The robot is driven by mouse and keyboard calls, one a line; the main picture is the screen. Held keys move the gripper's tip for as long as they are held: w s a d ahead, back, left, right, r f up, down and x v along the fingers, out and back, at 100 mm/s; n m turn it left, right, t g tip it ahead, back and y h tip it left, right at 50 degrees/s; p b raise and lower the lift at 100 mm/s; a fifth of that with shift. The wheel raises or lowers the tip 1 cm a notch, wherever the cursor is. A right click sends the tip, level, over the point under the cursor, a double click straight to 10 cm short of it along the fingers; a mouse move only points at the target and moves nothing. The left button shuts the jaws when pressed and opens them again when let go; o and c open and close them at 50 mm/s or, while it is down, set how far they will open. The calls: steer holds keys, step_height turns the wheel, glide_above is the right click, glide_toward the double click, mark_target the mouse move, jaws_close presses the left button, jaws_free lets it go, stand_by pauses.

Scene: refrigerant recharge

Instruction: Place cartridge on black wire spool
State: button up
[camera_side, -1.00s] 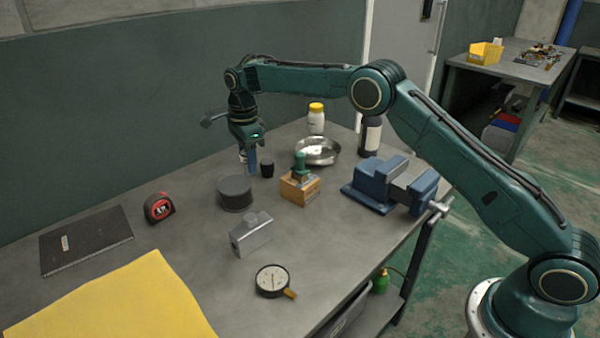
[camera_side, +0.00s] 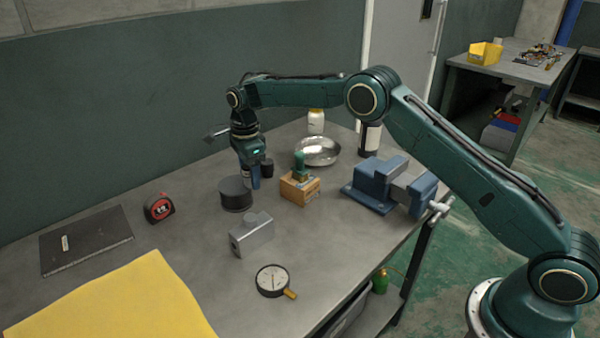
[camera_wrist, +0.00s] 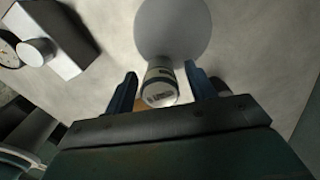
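The black wire spool (camera_side: 235,197) is a dark, squat cylinder standing on the grey bench. In the wrist view its round top (camera_wrist: 172,25) looks light grey. My gripper (camera_side: 250,184) points down at the spool's right edge, with blue fingers. The cartridge (camera_wrist: 160,88) is a small pale cylinder with a dark band and printed label. It sits between my fingertips (camera_wrist: 160,70) and partly overlaps the spool's edge in the wrist view. In the side view the fingers mostly hide the cartridge. I cannot tell whether it touches the spool.
A wooden block with a green knob (camera_side: 300,188) is right of the spool, and a black cup (camera_side: 267,168) is close behind my gripper. A metal block (camera_side: 252,236) and gauge (camera_side: 272,281) lie in front. A tape measure (camera_side: 159,208) is left; a blue vise (camera_side: 372,187) is right.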

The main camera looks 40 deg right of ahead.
steer(key=shift+r, duration=0.1)
step_height(320, 180, up, 12)
steer(key=shift+f, duration=0.25)
steer(key=shift+r, duration=0.3)
stand_by(0.4)
steer(key=shift+r, duration=0.1)
stand_by(0.5)
steer(key=s+d+r+n+t, duration=0.25)
steer(key=s+r+n, duration=0.25)
steer(key=s+r, duration=0.4)
steer(key=s+d+r+n+t, duration=0.1)
steer(key=s+d+r+n, duration=0.2)
steer(key=s+r+n, duration=0.6)
steer(key=s+d+f+n+t, duration=0.1)
steer(key=s+f+n, duration=0.2)
steer(key=s, duration=1)
steer(key=s+d+f+n+t, duration=0.1)
steer(key=s+f+n, duration=0.2)
steer(key=s+f, duration=0.5)
steer(key=s, duration=0.6)
steer(key=shift+d+n, duration=0.25)
steer(key=shift+n, duration=0.05)
